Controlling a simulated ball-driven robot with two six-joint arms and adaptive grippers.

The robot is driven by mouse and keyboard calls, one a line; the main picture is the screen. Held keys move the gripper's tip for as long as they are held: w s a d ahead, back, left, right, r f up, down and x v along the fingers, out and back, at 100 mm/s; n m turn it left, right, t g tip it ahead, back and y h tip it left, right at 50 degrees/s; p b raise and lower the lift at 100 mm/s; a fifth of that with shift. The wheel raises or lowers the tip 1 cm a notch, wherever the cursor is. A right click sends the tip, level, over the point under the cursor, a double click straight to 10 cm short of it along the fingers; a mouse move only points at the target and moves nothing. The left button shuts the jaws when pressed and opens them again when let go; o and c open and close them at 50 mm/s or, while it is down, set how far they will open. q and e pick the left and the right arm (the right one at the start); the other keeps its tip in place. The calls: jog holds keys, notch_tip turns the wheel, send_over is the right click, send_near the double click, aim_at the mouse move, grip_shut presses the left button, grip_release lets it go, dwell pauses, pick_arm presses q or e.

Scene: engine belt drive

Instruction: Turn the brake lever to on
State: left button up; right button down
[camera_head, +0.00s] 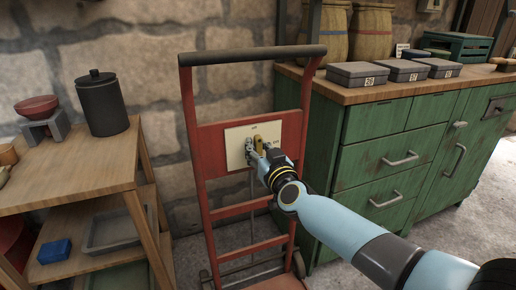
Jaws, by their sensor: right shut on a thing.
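The brake lever (259,144) is a small yellow piece on a cream panel (236,146), which is fixed to a red hand truck (213,138). The lever looks roughly upright. Small dark lettering shows on the panel above the lever and to its right, too small to read surely. My right gripper (262,155) is at the panel, its fingers around the lever and shut on it. The gripper and its wrist hide the lever's lower part and some of the panel's lower right. My left gripper is not in view.
A wooden shelf (75,190) with a dark canister (101,103) and a red-topped scale (38,113) stands at the left. A green cabinet (375,150) with grey boxes (357,74) on top stands close on the right, beside my right arm.

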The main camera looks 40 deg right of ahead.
jog(key=shift+m, duration=0.3)
jog(key=m, duration=0.3)
jog(key=shift+d+m, duration=0.15)
jog(key=shift+m, duration=0.15)
jog(key=m, duration=0.4)
jog(key=shift+s+d+f+m, duration=0.1)
jog(key=shift+d+f+m, duration=0.1)
jog(key=shift+m, duration=0.1)
jog(key=m, duration=0.4)
jog(key=shift+f, duration=0.2)
jog(key=shift+d+f+m+b, duration=0.15)
jog(key=shift+m+b, duration=0.55)
jog(key=shift+m, duration=1.8)
jog(key=c, duration=1.2)
grip_release()
